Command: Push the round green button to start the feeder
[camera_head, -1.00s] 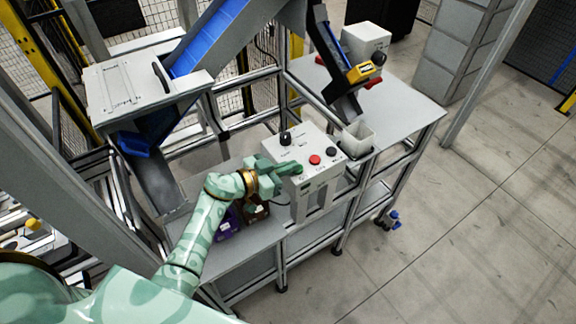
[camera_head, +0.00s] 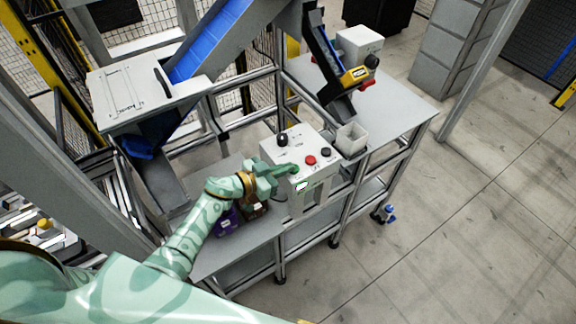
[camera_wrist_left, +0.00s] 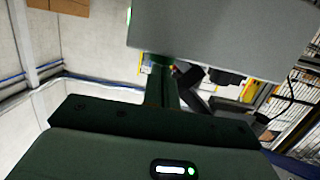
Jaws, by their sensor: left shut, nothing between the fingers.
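In the left wrist view, the shut fingers (camera_wrist_left: 160,92) reach the grey box (camera_wrist_left: 210,35). My right gripper is not in view.
A white open bin (camera_head: 351,139) stands right of the box, below a dark chute with a yellow device (camera_head: 355,76). A purple bin (camera_head: 228,222) sits on the bench below my left wrist. A blue-lined chute (camera_head: 210,42) is behind.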

